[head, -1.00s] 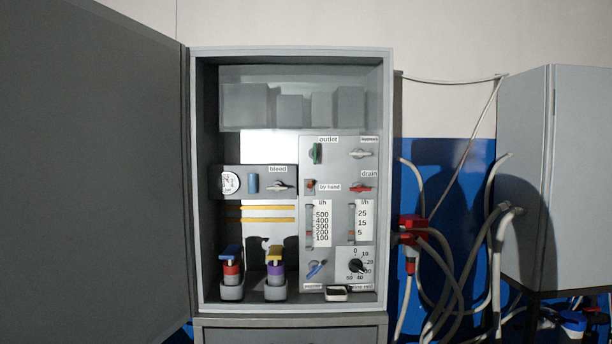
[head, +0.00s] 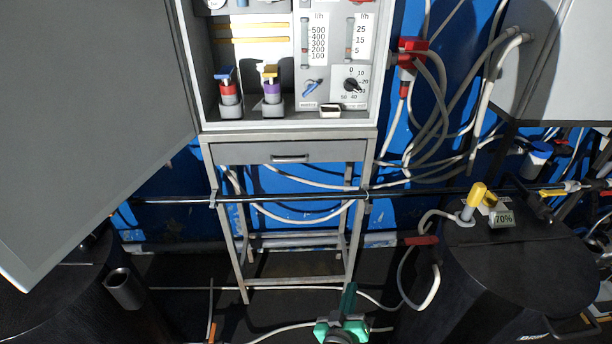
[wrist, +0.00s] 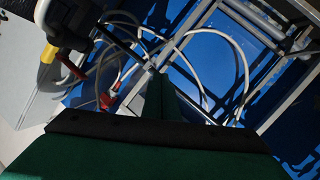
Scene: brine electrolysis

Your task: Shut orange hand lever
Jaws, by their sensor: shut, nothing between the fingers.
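My gripper (head: 349,288) is green and shut, with nothing held. It rises from the bottom edge of the head view, in front of the cabinet's stand. In the wrist view its green fingers (wrist: 154,78) are together and point up over the hoses. The panel part with the "by hand" label and its small orange part is above the head view now. A small upright orange piece (head: 212,331) shows near the floor at the bottom left. I cannot tell whether it is the orange hand lever or how it is set.
The open cabinet (head: 290,137) stands on a metal frame with a drawer (head: 288,152). A long black pipe (head: 285,196) crosses before the frame. A black drum (head: 510,262) with a yellow-topped fitting (head: 474,197) stands at right. Hoses (head: 430,130) hang beside the cabinet. A grey door (head: 85,130) fills the left.

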